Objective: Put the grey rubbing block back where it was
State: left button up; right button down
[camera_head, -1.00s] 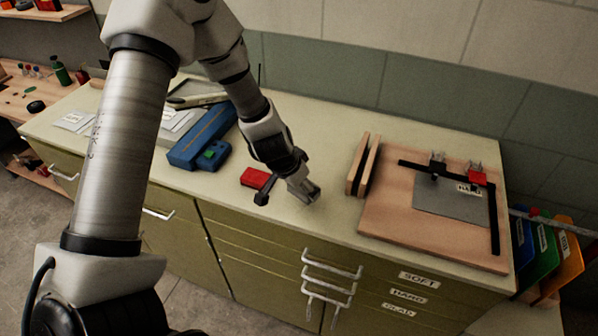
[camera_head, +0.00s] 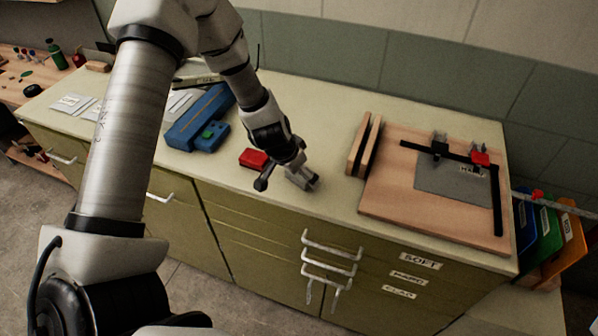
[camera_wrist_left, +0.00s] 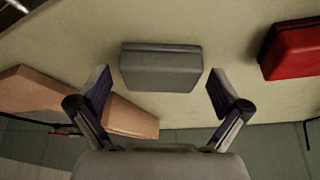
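The grey rubbing block (camera_wrist_left: 160,67) lies between the fingertips of my left gripper (camera_wrist_left: 160,88) in the left wrist view, over the pale counter. The two fingers stand apart, with a narrow gap on each side of the block, so the gripper is open around it. In the head view my left gripper (camera_head: 283,172) points down near the counter's front edge, with the grey block (camera_head: 303,179) at its fingers. Whether the block's underside fully touches the counter is hard to tell. My right gripper is not in view.
A red block (camera_head: 253,158) lies just left of the gripper, with a blue tool (camera_head: 200,122) behind it. Upright wooden pieces (camera_head: 363,146) and a wooden board (camera_head: 395,200) with a grey sheet and clamps stand to the right. The counter (camera_head: 325,125) behind the gripper is clear.

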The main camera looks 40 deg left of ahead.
pick_arm(q)
jog(key=d+p+v, duration=0.1)
jog(key=p+v, duration=0.8)
jog(key=v, duration=0.3)
jog(key=s+d+f+n+g, duration=0.15)
jog(key=s+d+f, duration=0.25)
jog(key=s+f, duration=0.6)
jog(key=s+d+f+n+g, duration=0.1)
jog(key=s+d+f+g, duration=0.25)
jog(key=s+f, duration=0.65)
notch_tip(320, 180, down, 7)
jog(key=s+b, duration=0.2)
jog(key=b, duration=0.8)
jog(key=shift+s+d+f+y+b, duration=0.15)
jog(key=shift+s+d+y+b, duration=0.15)
jog(key=shift+d, duration=0.15)
jog(key=shift+s, duration=0.1)
